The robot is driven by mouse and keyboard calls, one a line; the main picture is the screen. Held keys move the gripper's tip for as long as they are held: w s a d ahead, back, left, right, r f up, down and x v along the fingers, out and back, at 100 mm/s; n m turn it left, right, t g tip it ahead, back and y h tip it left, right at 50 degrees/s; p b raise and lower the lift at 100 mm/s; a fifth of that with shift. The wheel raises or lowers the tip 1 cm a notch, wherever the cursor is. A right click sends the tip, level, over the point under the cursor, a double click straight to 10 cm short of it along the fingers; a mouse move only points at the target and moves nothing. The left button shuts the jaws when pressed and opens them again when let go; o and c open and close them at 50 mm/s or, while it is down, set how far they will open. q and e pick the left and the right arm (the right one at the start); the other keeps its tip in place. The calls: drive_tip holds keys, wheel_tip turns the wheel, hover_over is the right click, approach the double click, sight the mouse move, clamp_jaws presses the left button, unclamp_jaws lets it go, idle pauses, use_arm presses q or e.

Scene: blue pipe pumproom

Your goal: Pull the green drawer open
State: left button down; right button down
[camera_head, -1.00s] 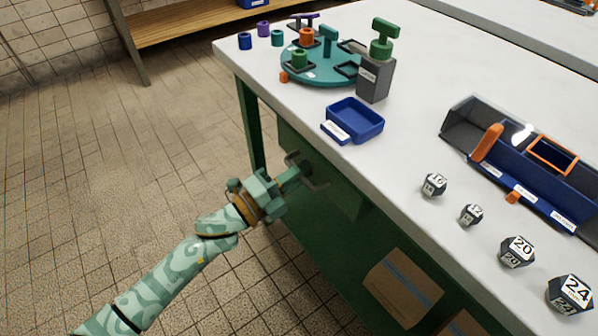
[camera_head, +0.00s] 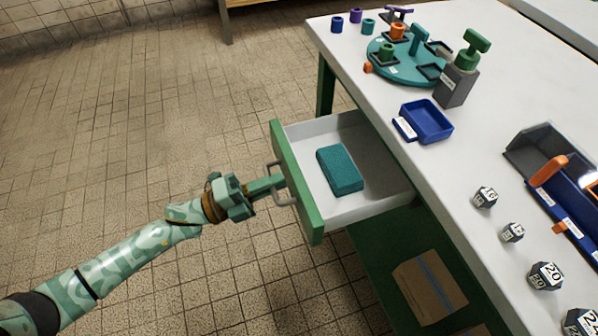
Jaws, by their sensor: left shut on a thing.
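The green drawer (camera_head: 296,182) stands well out from under the white table top, its green front facing left. Its light grey inside is in view, and a teal block (camera_head: 340,168) lies in it. A grey bar handle (camera_head: 279,196) is fixed to the drawer front. My left gripper (camera_head: 274,184) reaches in from the left and is shut on the handle. The fingertips are small and partly hidden at the handle. My right gripper is not in view.
The table (camera_head: 405,170) carries a blue tray (camera_head: 432,121), a teal round stand (camera_head: 385,70), a dark grey block (camera_head: 456,86) and several numbered dark weights. A cardboard box (camera_head: 430,284) sits on the green shelf below. The tiled floor at left is clear.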

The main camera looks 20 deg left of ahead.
use_arm(q)
drive_tip(key=shift+v, duration=1.6)
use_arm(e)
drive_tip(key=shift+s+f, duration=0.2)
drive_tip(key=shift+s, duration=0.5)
use_arm(q)
drive_tip(key=shift+r, duration=0.2)
drive_tip(key=c, duration=1.6)
unclamp_jaws()
